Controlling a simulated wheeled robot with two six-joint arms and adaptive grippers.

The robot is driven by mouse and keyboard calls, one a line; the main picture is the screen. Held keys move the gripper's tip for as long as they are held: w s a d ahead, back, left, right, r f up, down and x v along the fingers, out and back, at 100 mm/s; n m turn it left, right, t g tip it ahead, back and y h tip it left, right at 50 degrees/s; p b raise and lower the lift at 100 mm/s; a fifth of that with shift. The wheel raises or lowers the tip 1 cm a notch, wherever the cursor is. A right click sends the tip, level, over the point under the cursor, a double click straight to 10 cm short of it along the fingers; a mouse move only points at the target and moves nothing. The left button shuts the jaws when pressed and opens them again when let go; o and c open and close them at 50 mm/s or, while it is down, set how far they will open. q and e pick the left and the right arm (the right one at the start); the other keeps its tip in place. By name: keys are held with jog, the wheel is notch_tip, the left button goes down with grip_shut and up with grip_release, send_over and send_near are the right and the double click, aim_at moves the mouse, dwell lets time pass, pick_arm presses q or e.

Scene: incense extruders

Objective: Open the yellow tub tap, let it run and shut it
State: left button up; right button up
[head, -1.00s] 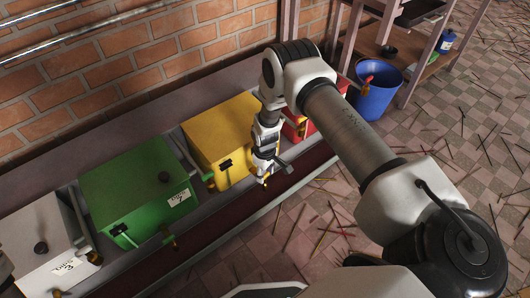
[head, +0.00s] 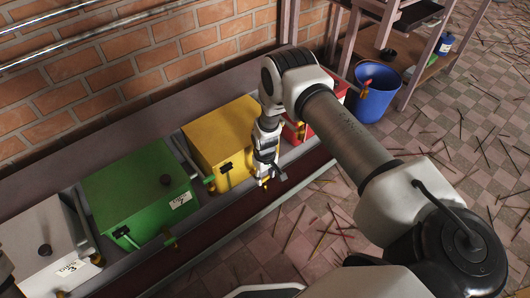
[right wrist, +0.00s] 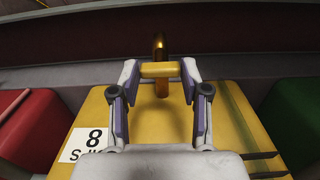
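The yellow tub (head: 222,127) stands in the row along the wall, between the green and red tubs. It also shows in the right wrist view (right wrist: 150,125), with a white label marked 8. Its brass tap (right wrist: 160,48) has a short yellow crosswise handle (right wrist: 160,70). My right gripper (head: 264,182) is low at the tub's front. In the right wrist view its two fingertips (right wrist: 160,72) sit at either end of the handle and appear to touch it. The arm hides part of the front in the head view. My left gripper is not in view.
The green tub (head: 135,190) and white tub (head: 40,235) stand to the left. The red tub (head: 292,128) is partly behind my arm. A dark red trough (head: 225,225) runs in front. A blue bucket (head: 375,95) stands at the back right.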

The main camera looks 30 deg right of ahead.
aim_at(265, 177)
jog(key=shift+o, duration=1)
notch_tip(265, 177, up, 12)
